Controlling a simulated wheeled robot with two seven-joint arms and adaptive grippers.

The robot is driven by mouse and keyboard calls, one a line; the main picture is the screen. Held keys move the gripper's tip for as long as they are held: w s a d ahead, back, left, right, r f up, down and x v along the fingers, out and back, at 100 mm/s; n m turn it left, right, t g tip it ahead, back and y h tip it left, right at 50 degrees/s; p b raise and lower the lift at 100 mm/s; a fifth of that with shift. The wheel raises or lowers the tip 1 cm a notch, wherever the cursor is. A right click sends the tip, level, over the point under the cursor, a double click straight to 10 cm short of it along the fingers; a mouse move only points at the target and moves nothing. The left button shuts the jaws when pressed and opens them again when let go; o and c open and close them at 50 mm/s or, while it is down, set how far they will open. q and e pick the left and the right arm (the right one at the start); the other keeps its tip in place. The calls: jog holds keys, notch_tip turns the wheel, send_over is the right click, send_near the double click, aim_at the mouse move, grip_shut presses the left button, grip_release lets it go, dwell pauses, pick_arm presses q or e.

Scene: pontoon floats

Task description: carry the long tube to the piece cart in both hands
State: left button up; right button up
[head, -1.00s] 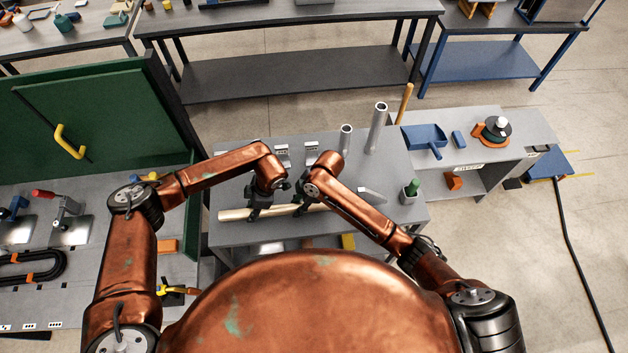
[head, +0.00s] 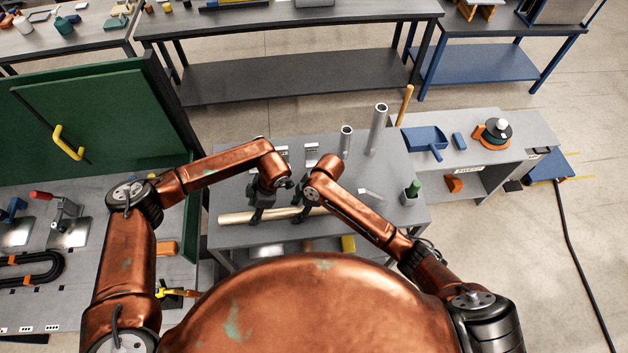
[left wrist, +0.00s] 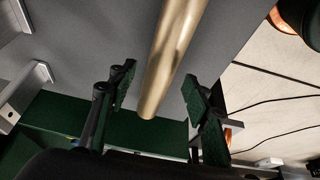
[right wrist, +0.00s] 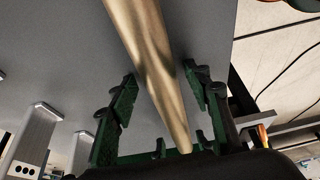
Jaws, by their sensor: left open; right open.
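The long tube (head: 234,218) is a pale tan cylinder lying flat near the front edge of a grey table. My left gripper (head: 257,215) is over its left part, and my right gripper (head: 302,213) is nearer its middle. In the left wrist view the tube (left wrist: 176,50) runs between the open fingers of the left gripper (left wrist: 159,88), with its end visible. In the right wrist view the tube (right wrist: 145,45) passes between the open fingers of the right gripper (right wrist: 160,88). I cannot tell for sure which surface is the piece cart.
The grey table (head: 228,238) also bears two upright silver tubes (head: 378,130) at the back right and a green-topped grey holder (head: 411,192). A green panel (head: 100,110) stands left. Open floor lies right.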

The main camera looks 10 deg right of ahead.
pick_arm(q)
jog(key=v, duration=0.8)
pick_arm(e)
jog(key=shift+r, duration=0.1)
pick_arm(q)
jog(key=shift+d+r, duration=0.25)
jog(key=shift+r, duration=0.2)
pick_arm(e)
jog(key=v, duration=1.1)
jog(key=shift+d+r, duration=0.25)
jog(key=shift+r, duration=0.1)
